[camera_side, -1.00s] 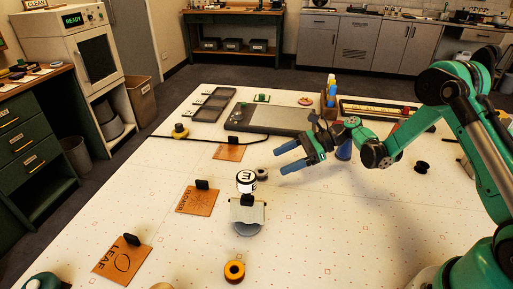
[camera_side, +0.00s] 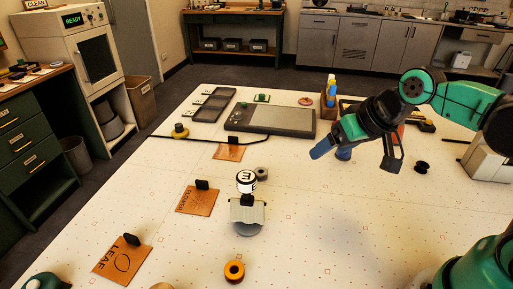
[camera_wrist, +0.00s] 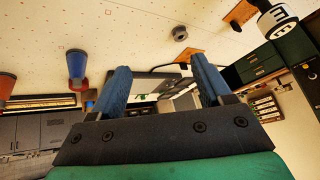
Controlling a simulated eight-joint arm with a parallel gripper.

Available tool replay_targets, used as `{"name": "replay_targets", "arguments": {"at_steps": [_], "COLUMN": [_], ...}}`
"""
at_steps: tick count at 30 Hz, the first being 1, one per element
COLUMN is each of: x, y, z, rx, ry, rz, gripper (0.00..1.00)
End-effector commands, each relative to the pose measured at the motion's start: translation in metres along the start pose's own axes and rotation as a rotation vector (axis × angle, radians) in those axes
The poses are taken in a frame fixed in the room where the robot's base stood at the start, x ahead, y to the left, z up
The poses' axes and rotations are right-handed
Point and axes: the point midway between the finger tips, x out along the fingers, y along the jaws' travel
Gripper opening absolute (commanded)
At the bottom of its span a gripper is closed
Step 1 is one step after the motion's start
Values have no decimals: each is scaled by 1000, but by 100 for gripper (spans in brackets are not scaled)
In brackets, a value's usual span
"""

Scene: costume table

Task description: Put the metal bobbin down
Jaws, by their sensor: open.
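The metal bobbin (camera_side: 262,174), a small grey spool, rests on the white table just behind the stamp with the black-and-white top. It also shows in the wrist view (camera_wrist: 180,33), beyond my fingertips and apart from them. My gripper (camera_side: 356,161) is open above the table, to the right of the bobbin, with its blue fingers spread wide. The wrist view shows the fingers (camera_wrist: 163,78) with nothing held between them.
The stamp (camera_side: 246,184) stands close in front of the bobbin. An orange ring-shaped spool (camera_side: 234,271) lies at the front, and a black spool (camera_side: 421,167) at the right. A blue cup (camera_side: 343,154) stands behind my gripper. Leather cards (camera_side: 197,201) lie at the left.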

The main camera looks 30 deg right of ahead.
Motion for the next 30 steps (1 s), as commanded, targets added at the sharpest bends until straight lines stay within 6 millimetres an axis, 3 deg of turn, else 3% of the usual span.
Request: {"name": "replay_targets", "arguments": {"at_steps": [6,20,23,30], "x": [-6,-6,-6,7], "y": [5,5,2,-12], "z": [9,8,1,-37], "rx": [-176,-177,-150,22], "ry": [43,40,19,-119], "rz": [47,49,48,62], "gripper": [78,78,78,78]}}
